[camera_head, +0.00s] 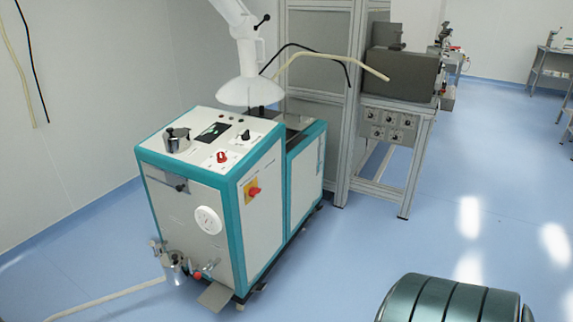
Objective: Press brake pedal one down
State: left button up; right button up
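A white and teal machine cabinet (194,218) stands on the blue floor left of the middle in the head view. A small flat grey plate (215,297) sticks out low at its front, near the floor. I cannot tell whether this plate is a brake pedal or whether it is up or down. A dark caster (240,307) shows just right of the plate, under the cabinet's front corner. Any other pedals are hidden or too small to make out. Neither of my grippers is in view.
A metal-framed bench (385,150) stands behind right. Blue floor (320,270) is clear right of the cabinet.

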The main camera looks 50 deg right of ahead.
aim_at(260, 288)
jog(key=z, duration=1.45)
